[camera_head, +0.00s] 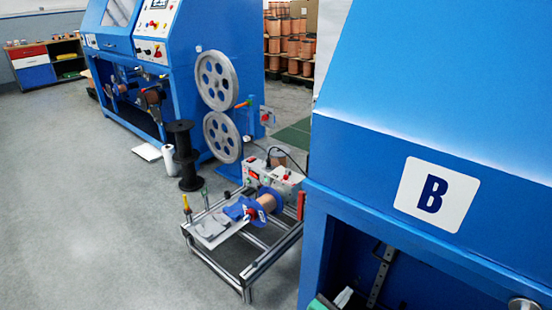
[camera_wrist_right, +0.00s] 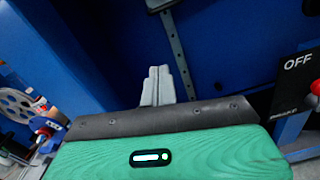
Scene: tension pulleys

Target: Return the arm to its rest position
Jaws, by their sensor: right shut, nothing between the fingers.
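My right gripper (camera_head: 343,298) shows at the bottom edge of the head view, partly cut off. It is in front of the dark opening of the blue machine marked B (camera_head: 436,194). In the right wrist view the two grey fingers of my right gripper (camera_wrist_right: 158,86) are together with nothing between them. Behind them, apart, is a slotted metal bar (camera_wrist_right: 176,48) on the blue machine wall. The same slotted bar (camera_head: 380,272) shows inside the opening in the head view. My left gripper is in neither view.
A metal-framed cart (camera_head: 246,284) with a copper spool (camera_head: 266,202) stands left of machine B. Another blue machine (camera_head: 185,60) with two grey pulleys (camera_head: 216,80) is behind it. An OFF panel with a red knob (camera_wrist_right: 315,86) is at the right. Grey floor at the left is clear.

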